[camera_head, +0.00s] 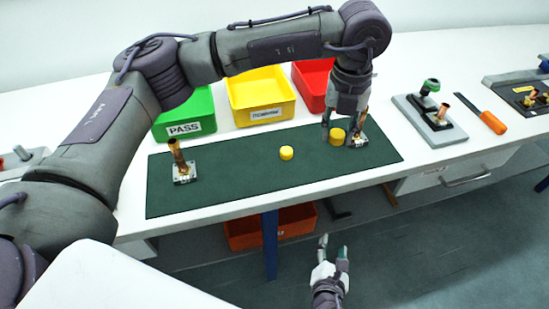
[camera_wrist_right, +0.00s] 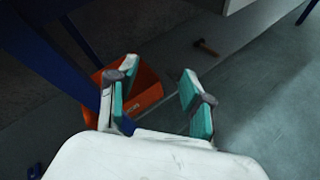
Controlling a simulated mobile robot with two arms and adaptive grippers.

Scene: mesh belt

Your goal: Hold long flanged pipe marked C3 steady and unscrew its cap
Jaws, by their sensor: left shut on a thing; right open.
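A flanged copper pipe (camera_head: 357,140) stands near the right end of the green mat, partly hidden by my left gripper. A second flanged pipe (camera_head: 180,164) stands near the mat's left end, its copper tube tilted and bare on top. I cannot read a C3 mark on either. My left gripper (camera_head: 340,130) points down beside the right pipe and looks shut on a yellow cap (camera_head: 337,136). Another yellow cap (camera_head: 286,153) lies on the mat's middle. My right gripper (camera_head: 333,247) is open and empty, low in front of the table; the right wrist view (camera_wrist_right: 157,92) shows its fingers apart.
The green mat (camera_head: 235,168) lies on the white table. Green (camera_head: 187,112), yellow (camera_head: 262,96) and red (camera_head: 312,84) bins stand behind it. A fixture (camera_head: 432,121) and an orange-handled tool (camera_head: 492,122) lie to the right. An orange bin (camera_head: 271,232) sits under the table.

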